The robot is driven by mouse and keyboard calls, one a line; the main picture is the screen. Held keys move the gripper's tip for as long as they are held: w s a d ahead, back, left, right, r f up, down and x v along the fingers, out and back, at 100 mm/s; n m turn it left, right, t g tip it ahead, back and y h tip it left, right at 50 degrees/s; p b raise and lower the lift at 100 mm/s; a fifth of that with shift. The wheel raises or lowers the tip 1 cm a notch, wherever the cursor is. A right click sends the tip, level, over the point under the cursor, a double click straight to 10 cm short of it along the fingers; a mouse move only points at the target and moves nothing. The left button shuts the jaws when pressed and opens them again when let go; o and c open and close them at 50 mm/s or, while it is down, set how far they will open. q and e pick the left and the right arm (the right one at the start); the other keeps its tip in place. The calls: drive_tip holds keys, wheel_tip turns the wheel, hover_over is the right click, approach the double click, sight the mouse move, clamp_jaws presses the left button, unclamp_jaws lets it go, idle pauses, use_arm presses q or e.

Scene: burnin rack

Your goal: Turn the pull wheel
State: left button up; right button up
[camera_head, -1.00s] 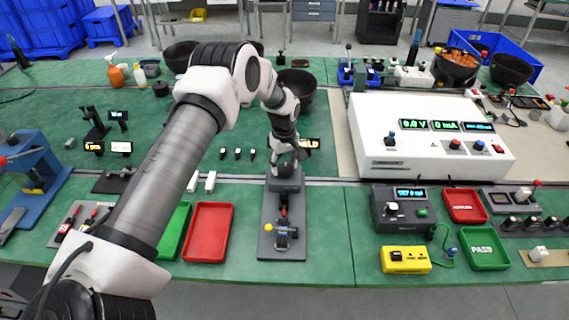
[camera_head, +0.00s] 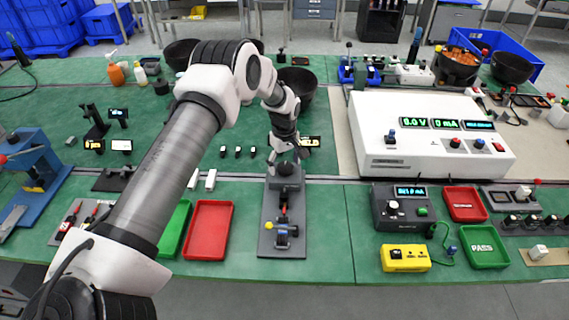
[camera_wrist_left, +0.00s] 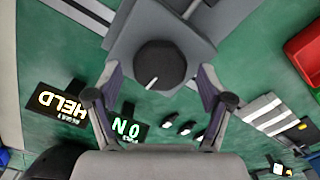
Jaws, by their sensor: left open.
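The pull wheel appears to be the round black knob (camera_wrist_left: 160,66) with a white pointer line, on top of a grey stand. In the head view the knob (camera_head: 285,169) sits at the back end of a grey fixture (camera_head: 268,235) at mid-bench. My left gripper (camera_head: 289,157) is over it, pointing down. In the left wrist view the fingers of my left gripper (camera_wrist_left: 160,76) are open, one on each side of the knob, with gaps between them and it. My right gripper is not in view.
A small lit display reading HELD (camera_wrist_left: 62,104) stands just behind the knob. A red tray (camera_head: 208,231) and a green tray lie left of the fixture. A large white power unit (camera_head: 420,155) and a grey tester (camera_head: 402,215) stand to the right.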

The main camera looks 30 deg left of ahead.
sight(284, 165)
use_arm(q)
wheel_tip(284, 165, up, 12)
idle(0.3)
idle(0.3)
